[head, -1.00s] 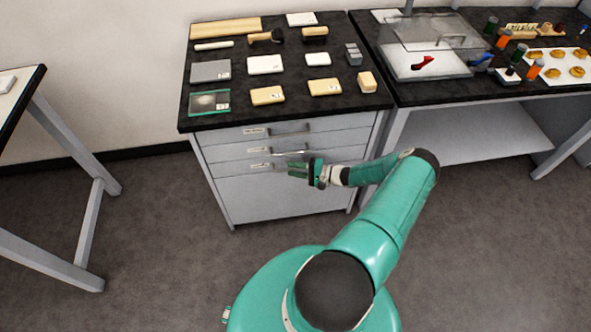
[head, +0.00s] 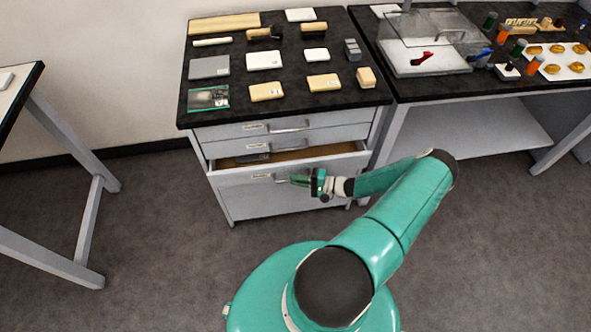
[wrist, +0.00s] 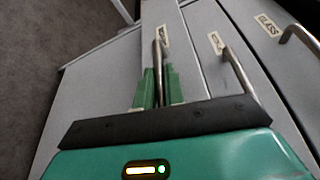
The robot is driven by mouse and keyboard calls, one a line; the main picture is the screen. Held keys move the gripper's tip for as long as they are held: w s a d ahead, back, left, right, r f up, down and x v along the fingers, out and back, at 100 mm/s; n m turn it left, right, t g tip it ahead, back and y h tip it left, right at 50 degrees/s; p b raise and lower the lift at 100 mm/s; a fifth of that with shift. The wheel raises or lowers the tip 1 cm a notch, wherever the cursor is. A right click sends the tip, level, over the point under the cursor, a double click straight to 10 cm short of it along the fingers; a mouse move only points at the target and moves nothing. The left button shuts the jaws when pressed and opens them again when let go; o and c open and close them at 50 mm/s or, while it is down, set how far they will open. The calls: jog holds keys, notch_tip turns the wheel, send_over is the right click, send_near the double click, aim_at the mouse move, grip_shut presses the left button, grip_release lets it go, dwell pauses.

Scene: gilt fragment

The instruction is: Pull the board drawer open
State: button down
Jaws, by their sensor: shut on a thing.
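The lowest of three labelled drawers (head: 342,165) stands partly open in the cabinet, with its brown inside showing. Something greyish lies in it toward the left. My gripper (head: 289,180) is at the drawer front, shut on its bar handle. In the wrist view the green fingers (wrist: 159,88) sit on either side of the metal handle (wrist: 157,54). The label beside that handle is too blurred to read. The two drawers above, the middle one (head: 218,150) and the top one (head: 220,132), are closed.
The black cabinet top (head: 310,103) holds several boxes, blocks and tools. A second bench (head: 480,83) with a clear case and food-like pieces adjoins at the right. A table (head: 20,90) stands at the left. The floor before the cabinet is open.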

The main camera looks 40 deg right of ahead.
jog(key=s+a, duration=0.6)
jog(key=s, duration=0.3)
jog(key=s+a, duration=0.6)
jog(key=s, duration=0.3)
jog(key=shift+s+a, duration=0.2)
jog(key=c, duration=1.5)
grip_release()
jog(key=shift+s, duration=0.1)
jog(key=v, duration=1.3)
jog(key=shift+s+d, duration=0.15)
jog(key=shift+s, duration=0.15)
